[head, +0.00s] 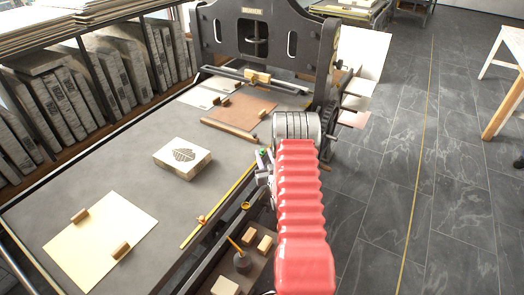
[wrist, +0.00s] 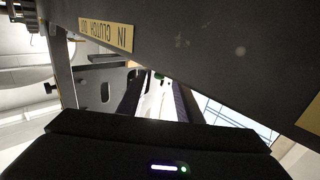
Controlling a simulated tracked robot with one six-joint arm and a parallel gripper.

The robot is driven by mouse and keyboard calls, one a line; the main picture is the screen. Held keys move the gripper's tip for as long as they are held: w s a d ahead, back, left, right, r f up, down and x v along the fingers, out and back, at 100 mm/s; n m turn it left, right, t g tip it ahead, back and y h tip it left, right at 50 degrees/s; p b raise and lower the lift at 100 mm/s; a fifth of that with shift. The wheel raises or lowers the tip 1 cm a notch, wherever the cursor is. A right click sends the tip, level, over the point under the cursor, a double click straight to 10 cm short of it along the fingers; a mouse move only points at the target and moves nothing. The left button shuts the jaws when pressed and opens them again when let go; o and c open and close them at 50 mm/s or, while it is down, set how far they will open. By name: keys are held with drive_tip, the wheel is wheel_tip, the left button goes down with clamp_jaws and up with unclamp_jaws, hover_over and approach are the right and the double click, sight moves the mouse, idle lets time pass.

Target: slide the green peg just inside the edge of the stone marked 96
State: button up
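My gripper (head: 264,158) is beside the press's right edge, partly hidden by my red-sleeved arm. A small green piece (head: 263,152), which may be the green peg, shows at its fingertips. A green spot also shows in the wrist view (wrist: 157,75), between the two dark fingers. Whether the fingers touch it is too small to tell. A pale stone block (head: 183,157) with a dark printed picture lies flat on the press bed (head: 120,165), left of my gripper and apart from it. No number 96 can be read on it.
A rack of upright stones (head: 75,100) stands at the left. A cream sheet (head: 98,240) with two wooden blocks lies on the near bed. A yellow rule (head: 222,205) runs along the bed's right edge. The dark press frame (head: 262,35) stands behind.

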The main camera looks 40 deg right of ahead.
sight(262, 151)
drive_tip(key=shift+x, duration=1.9)
clamp_jaws()
